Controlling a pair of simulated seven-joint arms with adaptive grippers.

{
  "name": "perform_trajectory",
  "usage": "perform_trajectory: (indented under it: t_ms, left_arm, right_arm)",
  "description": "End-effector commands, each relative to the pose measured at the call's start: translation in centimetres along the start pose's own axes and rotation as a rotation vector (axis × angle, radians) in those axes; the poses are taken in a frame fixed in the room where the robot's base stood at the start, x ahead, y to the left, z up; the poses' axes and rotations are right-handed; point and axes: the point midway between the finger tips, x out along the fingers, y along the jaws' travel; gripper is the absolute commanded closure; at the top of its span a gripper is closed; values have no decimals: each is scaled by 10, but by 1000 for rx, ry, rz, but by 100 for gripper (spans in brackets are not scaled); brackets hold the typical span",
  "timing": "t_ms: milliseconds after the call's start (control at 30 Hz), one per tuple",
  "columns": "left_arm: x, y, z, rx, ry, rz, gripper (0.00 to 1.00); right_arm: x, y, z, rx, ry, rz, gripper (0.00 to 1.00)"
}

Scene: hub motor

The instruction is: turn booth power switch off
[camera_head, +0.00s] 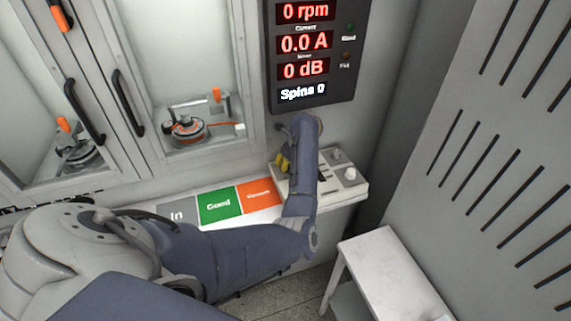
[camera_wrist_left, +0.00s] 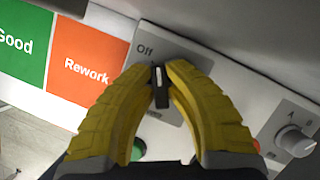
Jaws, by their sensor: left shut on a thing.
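The black power switch knob (camera_wrist_left: 159,88) has a white line and stands on the light grey control panel (camera_wrist_left: 222,87). My left gripper (camera_wrist_left: 160,74) has its yellow fingers shut on the knob. The white line points up in the left wrist view, a little right of the "Off" label. In the head view my left gripper (camera_head: 282,162) reaches down to the left part of the control panel (camera_head: 357,188); my arm hides most of that spot. My right gripper is not in view.
A selector knob (camera_wrist_left: 295,141) and a green button (camera_wrist_left: 138,149) sit near my fingers. A display (camera_head: 305,55) reads 0 rpm and 0.0 A above the panel. Green "Good" (camera_head: 219,204) and orange "Rework" (camera_head: 259,194) areas lie left. A white stool (camera_head: 385,270) stands lower right.

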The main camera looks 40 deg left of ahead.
Motion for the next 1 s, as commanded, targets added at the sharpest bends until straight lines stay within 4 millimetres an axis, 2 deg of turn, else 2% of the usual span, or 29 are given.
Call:
perform_trajectory:
  t_ms: [433,1000]
  left_arm:
    - [0,1,-1,-233,3,97,100]
    - [1,2,-1,-284,2,119,100]
  right_arm:
    - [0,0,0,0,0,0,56]
    - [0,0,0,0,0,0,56]
